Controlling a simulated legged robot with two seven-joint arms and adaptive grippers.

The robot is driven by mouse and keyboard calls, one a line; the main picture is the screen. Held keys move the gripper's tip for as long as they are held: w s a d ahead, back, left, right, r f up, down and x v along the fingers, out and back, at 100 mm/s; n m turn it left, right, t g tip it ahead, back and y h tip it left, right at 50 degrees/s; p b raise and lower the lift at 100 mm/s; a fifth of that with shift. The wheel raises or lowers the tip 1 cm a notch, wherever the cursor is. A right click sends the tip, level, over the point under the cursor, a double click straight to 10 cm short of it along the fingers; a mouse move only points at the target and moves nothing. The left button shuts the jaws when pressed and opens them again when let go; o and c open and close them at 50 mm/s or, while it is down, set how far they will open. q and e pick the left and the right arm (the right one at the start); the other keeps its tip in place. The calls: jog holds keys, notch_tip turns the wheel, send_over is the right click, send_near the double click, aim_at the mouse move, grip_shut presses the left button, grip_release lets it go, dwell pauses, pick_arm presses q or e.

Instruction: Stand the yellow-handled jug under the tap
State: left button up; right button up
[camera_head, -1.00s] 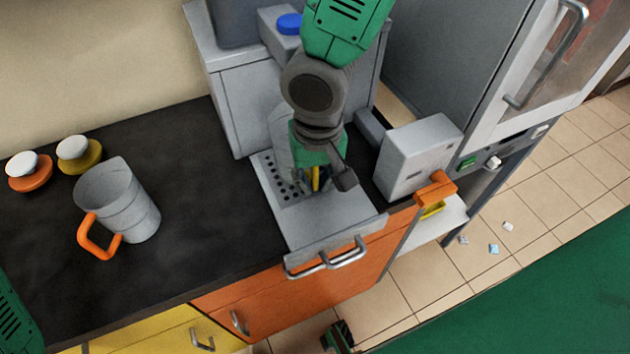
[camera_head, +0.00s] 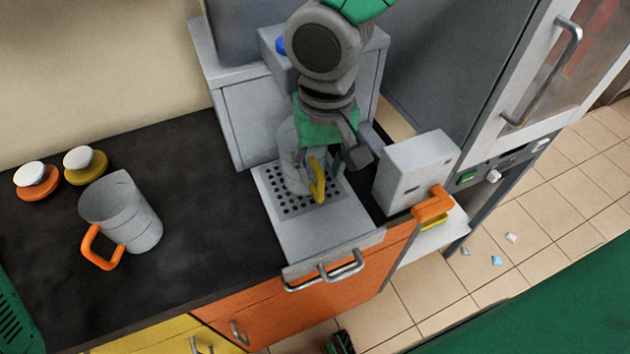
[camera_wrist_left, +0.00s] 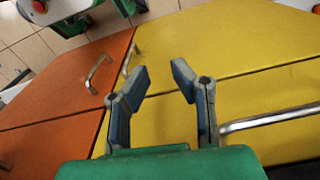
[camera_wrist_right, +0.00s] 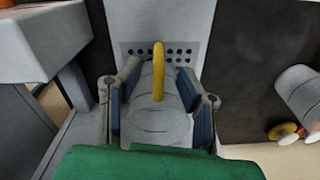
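The yellow-handled jug stands on the perforated drip tray (camera_head: 285,206). Its grey body (camera_head: 288,160) is partly behind my right arm, and its yellow handle (camera_head: 318,182) faces the front edge. My right gripper (camera_wrist_right: 152,98) is open, with a finger on each side of the yellow handle (camera_wrist_right: 158,70) and clear of it; the jug body (camera_wrist_right: 158,125) shows between and below the fingers. The tap is hidden behind my right arm, so I cannot tell how the jug lines up with it. My left gripper (camera_wrist_left: 158,75) is open and empty before the yellow cabinet fronts (camera_wrist_left: 215,45).
An orange-handled jug (camera_head: 122,215) stands on the dark counter at left, near an orange-and-white lid (camera_head: 36,181) and a yellow-and-white lid (camera_head: 85,165). A grey box (camera_head: 415,170) stands right of the tray. The counter between the orange-handled jug and tray is clear.

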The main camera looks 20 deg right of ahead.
jog(key=r, duration=0.4)
jog(key=shift+d, duration=0.25)
jog(key=shift+a+r, duration=0.1)
jog(key=shift+r, duration=0.15)
jog(key=shift+a+r, duration=0.1)
jog(key=shift+a, duration=0.35)
jog(key=shift+d, duration=0.1)
